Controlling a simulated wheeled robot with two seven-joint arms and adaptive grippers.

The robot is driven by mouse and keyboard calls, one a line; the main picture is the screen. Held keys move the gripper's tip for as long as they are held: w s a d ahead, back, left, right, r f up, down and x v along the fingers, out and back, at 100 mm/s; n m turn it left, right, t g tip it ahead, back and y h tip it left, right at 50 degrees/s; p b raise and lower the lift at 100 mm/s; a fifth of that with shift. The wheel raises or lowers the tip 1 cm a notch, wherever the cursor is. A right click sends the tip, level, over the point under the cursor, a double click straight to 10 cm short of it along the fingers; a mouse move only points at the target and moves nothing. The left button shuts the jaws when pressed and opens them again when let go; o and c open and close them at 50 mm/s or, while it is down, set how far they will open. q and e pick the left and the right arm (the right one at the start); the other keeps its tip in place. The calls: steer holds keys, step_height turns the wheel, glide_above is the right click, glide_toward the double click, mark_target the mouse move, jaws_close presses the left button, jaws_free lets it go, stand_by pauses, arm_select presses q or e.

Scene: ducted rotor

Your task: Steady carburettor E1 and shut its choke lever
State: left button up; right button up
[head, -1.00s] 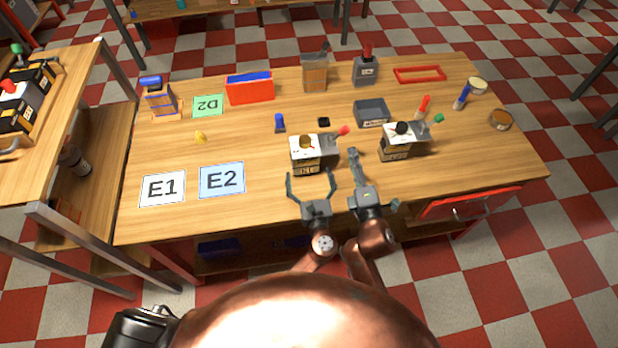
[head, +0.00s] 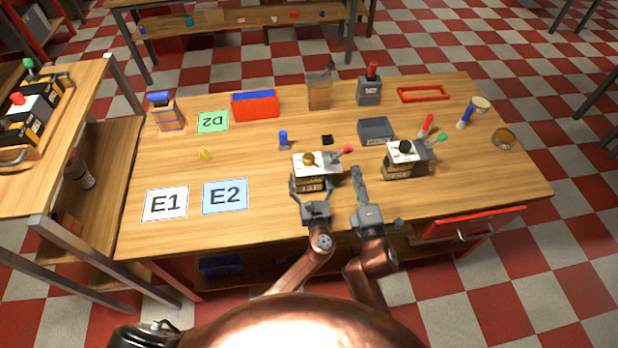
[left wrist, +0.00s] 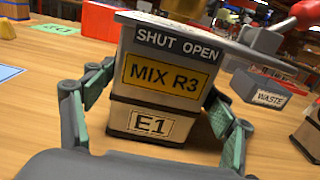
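Carburettor E1 (head: 309,184) stands upright on the workbench, with a white top, a gold knob and a black-and-yellow front. Its choke lever, with a red ball (head: 348,149), leans out to the right. In the left wrist view its front (left wrist: 163,77) reads MIX R3 and E1, with SHUT left and OPEN right above; the red ball (left wrist: 308,12) is on the OPEN side. My left gripper (head: 310,188) is open with a finger on each side of E1's body; contact is unclear. My right gripper (head: 356,172) appears shut and empty, right of E1 and below the ball.
A similar carburettor (head: 397,170) with a green-tipped lever stands to the right. A grey waste bin (head: 376,130) is behind, between them. The E1 card (head: 165,204) and E2 card (head: 225,196) lie left, with clear wood around.

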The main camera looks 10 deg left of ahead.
arm_select(q)
steer(key=c, duration=1.1)
stand_by(0.4)
